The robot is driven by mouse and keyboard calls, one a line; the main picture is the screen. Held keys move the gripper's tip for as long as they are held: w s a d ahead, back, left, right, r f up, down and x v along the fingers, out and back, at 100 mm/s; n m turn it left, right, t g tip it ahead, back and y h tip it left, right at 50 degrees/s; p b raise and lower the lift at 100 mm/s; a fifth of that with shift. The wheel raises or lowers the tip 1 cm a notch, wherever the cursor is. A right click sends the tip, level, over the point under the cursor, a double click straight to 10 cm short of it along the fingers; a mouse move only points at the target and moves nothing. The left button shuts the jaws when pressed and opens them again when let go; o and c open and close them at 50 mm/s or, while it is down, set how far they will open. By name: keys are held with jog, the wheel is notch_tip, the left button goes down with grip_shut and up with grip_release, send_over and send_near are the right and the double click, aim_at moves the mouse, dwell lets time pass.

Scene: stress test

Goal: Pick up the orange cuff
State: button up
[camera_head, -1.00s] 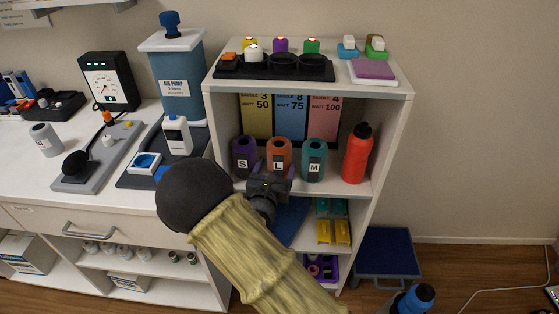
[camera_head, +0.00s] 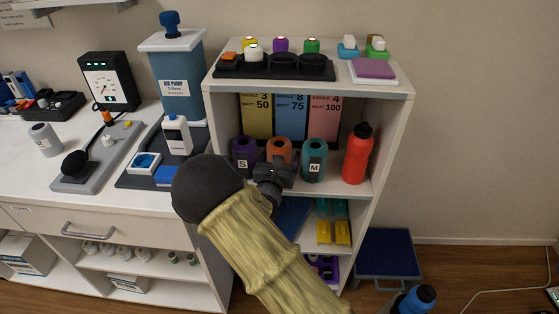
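The orange cuff (camera_head: 279,149) stands upright on the upper shelf, between a purple cuff marked S (camera_head: 244,155) and a teal cuff marked M (camera_head: 314,160). My gripper (camera_head: 277,170) is right in front of the orange cuff and covers its lower part and its letter label. Only the orange cuff's top and upper side show. The gripper's fingers are dark and partly hidden by its own body, so I cannot tell whether they are open or touch the cuff.
A red bottle (camera_head: 357,153) stands right of the teal cuff. Yellow, blue and pink cards (camera_head: 290,117) stand behind the cuffs. The shelf unit's top board (camera_head: 386,92) is above, and the right side wall (camera_head: 388,140) bounds the shelf. A counter with devices is on the left.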

aim_at(281, 140)
jog(key=c, duration=0.8)
jog(key=shift+c, duration=0.2)
notch_tip(281, 140, up, 10)
jog(key=shift+p, duration=0.9)
